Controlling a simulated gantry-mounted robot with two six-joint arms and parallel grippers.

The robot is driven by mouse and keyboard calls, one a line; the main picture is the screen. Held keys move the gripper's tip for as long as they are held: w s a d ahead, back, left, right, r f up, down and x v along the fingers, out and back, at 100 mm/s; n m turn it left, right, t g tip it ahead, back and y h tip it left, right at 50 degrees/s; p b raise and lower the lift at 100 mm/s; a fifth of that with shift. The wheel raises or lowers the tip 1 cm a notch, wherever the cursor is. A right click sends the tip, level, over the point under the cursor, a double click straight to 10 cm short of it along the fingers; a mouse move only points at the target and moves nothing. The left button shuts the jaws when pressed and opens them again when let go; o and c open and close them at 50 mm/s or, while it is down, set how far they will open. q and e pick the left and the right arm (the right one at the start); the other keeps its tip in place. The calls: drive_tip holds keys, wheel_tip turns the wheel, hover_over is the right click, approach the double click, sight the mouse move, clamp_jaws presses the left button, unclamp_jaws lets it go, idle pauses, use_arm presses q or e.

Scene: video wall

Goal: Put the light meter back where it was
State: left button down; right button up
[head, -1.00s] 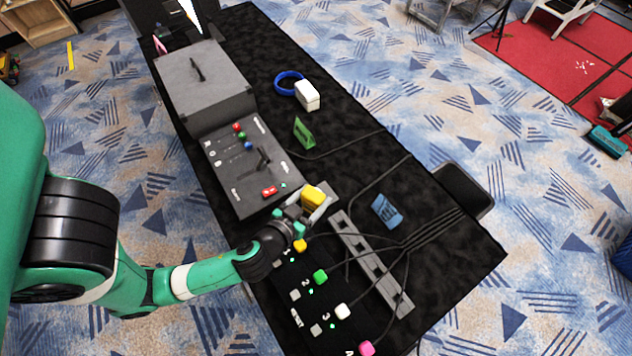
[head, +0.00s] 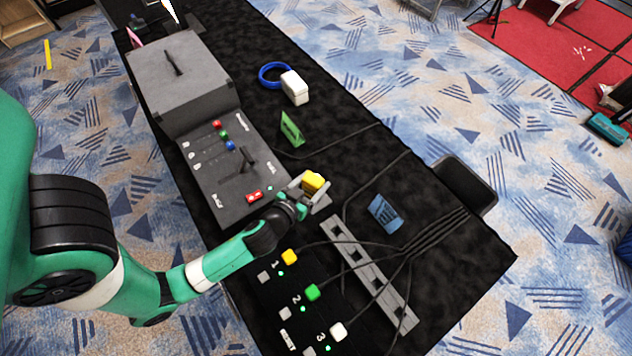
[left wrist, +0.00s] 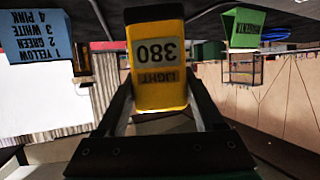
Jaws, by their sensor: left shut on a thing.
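The light meter (head: 313,182) is a small yellow block. In the left wrist view the light meter (left wrist: 158,60) fills the upper middle, its "LIGHT 380" label upside down. My left gripper (head: 311,189) is shut on it, with one finger on each side in the left wrist view (left wrist: 160,100). In the head view it is over the black table, just right of the grey control panel's lower corner. A small grey plate (head: 321,207) shows beside and below the gripper; I cannot tell whether the meter touches it. My right gripper is not in view.
The grey panel (head: 228,187) has coloured knobs and a lever, with a grey box (head: 182,80) behind. A green card (head: 291,130) and blue card (head: 384,213) stand nearby. A slotted grey strip (head: 369,272) and cables lie to the right. Coloured buttons (head: 312,292) sit in front.

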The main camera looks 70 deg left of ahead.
use_arm(q)
drive_tip(key=shift+f, duration=0.35)
drive_tip(key=f+b, duration=0.1)
drive_tip(key=a+f+b, duration=0.1)
drive_tip(key=f, duration=0.1)
drive_tip(key=w+f+b, duration=0.1)
drive_tip(key=b, duration=0.1)
drive_tip(key=shift+a+f, duration=0.15)
drive_tip(key=shift+a, duration=0.25)
drive_tip(key=shift+s+d, duration=0.2)
drive_tip(key=shift+d, duration=0.2)
drive_tip(key=shift+w+a, duration=0.1)
drive_tip(key=shift+a, duration=0.05)
drive_tip(key=shift+f, duration=0.2)
unclamp_jaws()
